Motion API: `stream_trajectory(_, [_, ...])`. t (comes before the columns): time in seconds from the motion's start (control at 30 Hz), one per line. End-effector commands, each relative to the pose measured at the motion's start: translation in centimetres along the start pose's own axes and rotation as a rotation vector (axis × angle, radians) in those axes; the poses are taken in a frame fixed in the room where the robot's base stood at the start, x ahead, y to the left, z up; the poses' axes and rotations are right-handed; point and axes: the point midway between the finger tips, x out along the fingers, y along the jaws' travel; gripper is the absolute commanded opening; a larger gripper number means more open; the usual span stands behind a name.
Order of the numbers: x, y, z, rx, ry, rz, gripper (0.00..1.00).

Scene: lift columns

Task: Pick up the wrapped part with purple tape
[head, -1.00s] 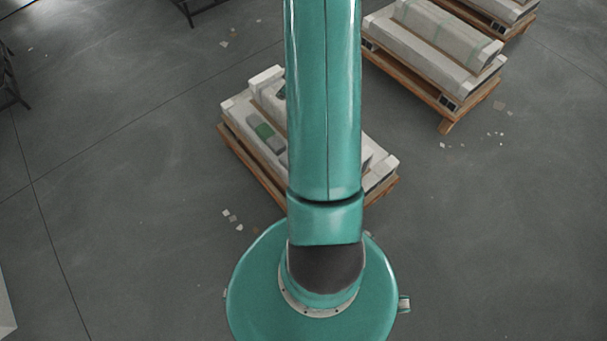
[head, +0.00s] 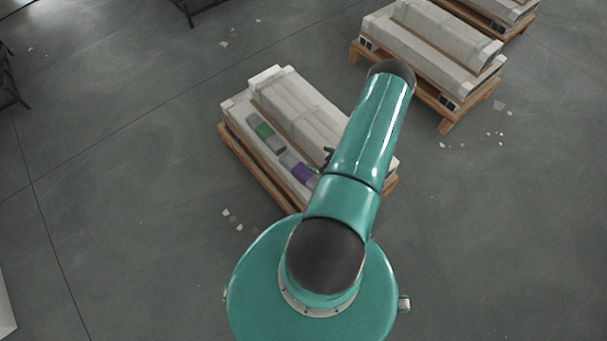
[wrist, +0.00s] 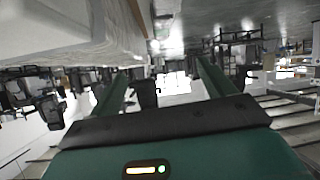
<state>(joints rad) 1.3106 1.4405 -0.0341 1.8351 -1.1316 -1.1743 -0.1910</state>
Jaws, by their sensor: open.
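The wrapped part with purple tape (head: 301,173) lies on the near pallet load in the head view. It is grey with a purple band, and my arm passes close to its right end. A similar wrapped part with green tape (head: 264,131) lies behind it to the left. A small dark piece of my gripper (head: 327,155) shows beside my arm, near the purple-taped part. In the wrist view my gripper (wrist: 163,75) has its two green fingers spread apart with nothing between them. The purple tape does not show in the wrist view.
The parts rest beside long pale wrapped blocks (head: 295,105) on a wooden pallet (head: 250,170). A second loaded pallet (head: 425,88) stands at the upper right. A pale block surface (wrist: 60,35) fills the upper left of the wrist view. The grey floor around is mostly clear.

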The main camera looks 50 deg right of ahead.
Motion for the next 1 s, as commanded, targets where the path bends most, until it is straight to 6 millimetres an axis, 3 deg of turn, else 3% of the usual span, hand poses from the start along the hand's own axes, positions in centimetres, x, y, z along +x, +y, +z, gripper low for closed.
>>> stream_trajectory(0.1, [-0.8, -1.6, 2.2, 0.041, 0.049, -0.003, 0.82])
stream_trajectory(0.37, [-1.0, -2.9, 4.1, 0.069, 0.091, -0.005, 0.82])
stream_trajectory(0.8, [2.3, -3.4, 10.3, 0.068, 0.089, -0.005, 0.82])
stream_trajectory(1.0, [3.8, -3.3, 10.4, 0.066, 0.090, -0.006, 0.82])
